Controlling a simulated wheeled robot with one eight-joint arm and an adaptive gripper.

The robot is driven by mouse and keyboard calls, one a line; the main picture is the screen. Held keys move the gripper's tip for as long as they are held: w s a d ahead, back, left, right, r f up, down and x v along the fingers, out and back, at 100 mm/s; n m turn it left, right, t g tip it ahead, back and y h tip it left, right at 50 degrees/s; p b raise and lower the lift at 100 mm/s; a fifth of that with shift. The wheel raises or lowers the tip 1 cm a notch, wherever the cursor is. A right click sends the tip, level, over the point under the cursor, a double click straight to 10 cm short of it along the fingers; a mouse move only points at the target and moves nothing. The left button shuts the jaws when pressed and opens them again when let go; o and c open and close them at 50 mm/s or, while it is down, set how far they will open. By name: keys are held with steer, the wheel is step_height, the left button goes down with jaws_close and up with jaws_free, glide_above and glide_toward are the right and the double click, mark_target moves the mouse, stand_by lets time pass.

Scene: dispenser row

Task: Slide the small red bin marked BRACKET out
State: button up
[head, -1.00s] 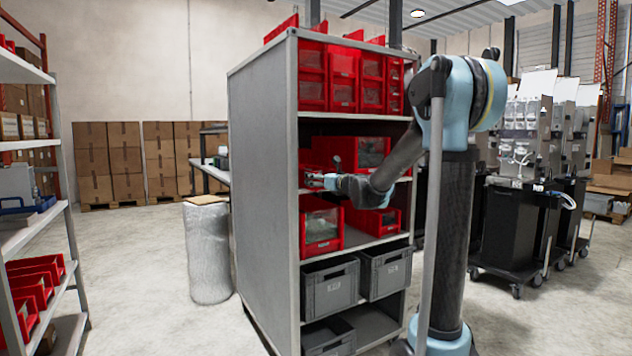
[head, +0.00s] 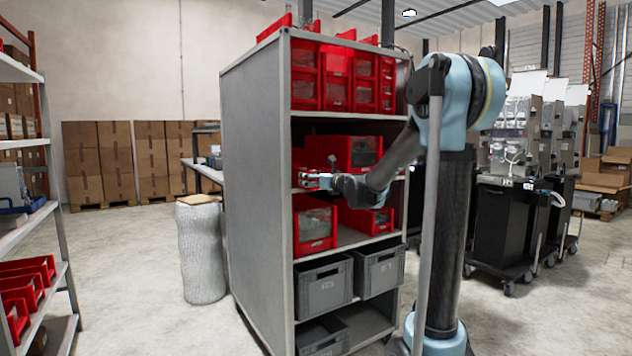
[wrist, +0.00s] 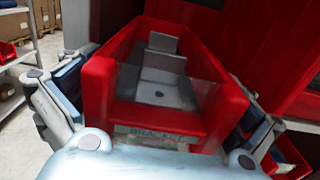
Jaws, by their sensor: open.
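The small red bin (wrist: 165,95) fills the middle of the wrist view. Its front label reads BRACKET, and a grey metal bracket (wrist: 160,75) lies inside it. My gripper (wrist: 158,115) is open, with one finger on the left side of the bin and one on the right. I cannot tell whether the fingers touch its walls. In the head view my gripper (head: 318,180) is at the left part of the rack's middle shelf, and it largely hides the small bin there.
A larger red bin (head: 357,152) stands to the right on the same shelf. Red bins (head: 315,228) and grey crates (head: 324,284) fill lower shelves of the grey rack (head: 252,190). The rack's side panel is close to the left of my gripper.

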steer(key=v, duration=1.1)
steer(key=shift+s+d, duration=0.25)
steer(key=shift+s, duration=0.1)
